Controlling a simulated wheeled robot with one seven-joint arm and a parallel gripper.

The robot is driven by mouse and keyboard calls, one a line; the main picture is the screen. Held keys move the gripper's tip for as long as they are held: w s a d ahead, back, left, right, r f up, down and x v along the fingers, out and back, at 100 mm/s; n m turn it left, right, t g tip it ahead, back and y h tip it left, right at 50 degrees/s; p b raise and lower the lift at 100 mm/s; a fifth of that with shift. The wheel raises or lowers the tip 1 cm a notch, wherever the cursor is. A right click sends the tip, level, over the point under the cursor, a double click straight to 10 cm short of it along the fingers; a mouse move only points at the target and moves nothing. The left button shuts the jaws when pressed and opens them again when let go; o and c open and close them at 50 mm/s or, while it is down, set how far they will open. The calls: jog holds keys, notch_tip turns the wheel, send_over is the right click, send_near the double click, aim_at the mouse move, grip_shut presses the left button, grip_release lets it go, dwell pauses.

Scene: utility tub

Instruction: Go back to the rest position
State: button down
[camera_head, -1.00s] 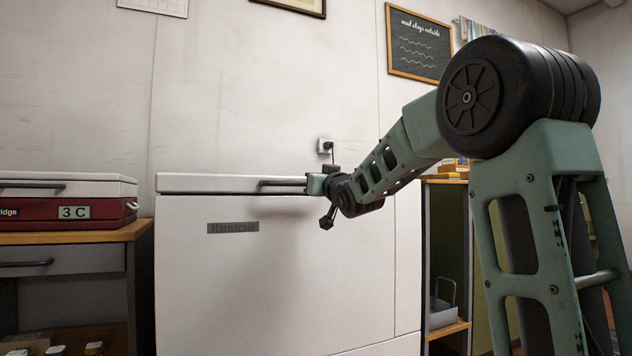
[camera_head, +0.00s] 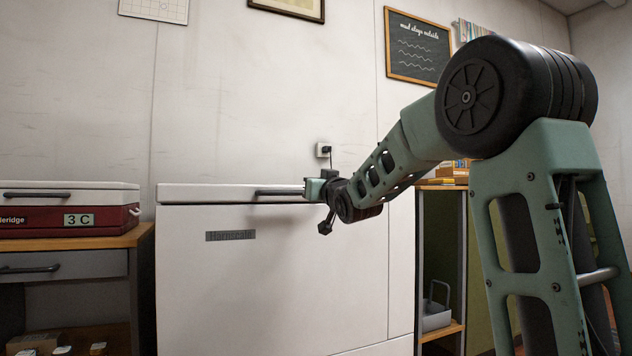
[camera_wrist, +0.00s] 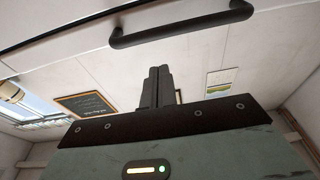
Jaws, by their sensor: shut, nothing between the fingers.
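My gripper (camera_head: 312,188) is at the right end of the lid handle (camera_head: 278,193) in the head view, in front of the white chest freezer (camera_head: 270,270). In the wrist view the dark fingers of my gripper (camera_wrist: 158,72) are together, with nothing between them. The black handle (camera_wrist: 180,30) passes above the fingertips there, with a visible gap in the picture. The freezer lid (camera_head: 210,194) looks shut. The fingertips are hard to make out in the head view.
A red and white cooler (camera_head: 65,220) stands on a wooden-topped cabinet (camera_head: 70,262) at the left. An open shelf unit (camera_head: 465,260) stands right of the freezer. A chalkboard (camera_head: 418,47) hangs on the wall. A plugged socket (camera_head: 323,150) is behind the freezer.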

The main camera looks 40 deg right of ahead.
jog(key=s+a+f+p, duration=0.1)
jog(key=s+f+p, duration=0.1)
jog(key=s+f, duration=0.2)
notch_tip(320, 180, down, 2)
jog(key=shift+s+a+f, duration=0.1)
jog(key=shift+s+a, duration=0.05)
jog(key=shift+s, duration=0.25)
jog(key=shift+a, duration=0.1)
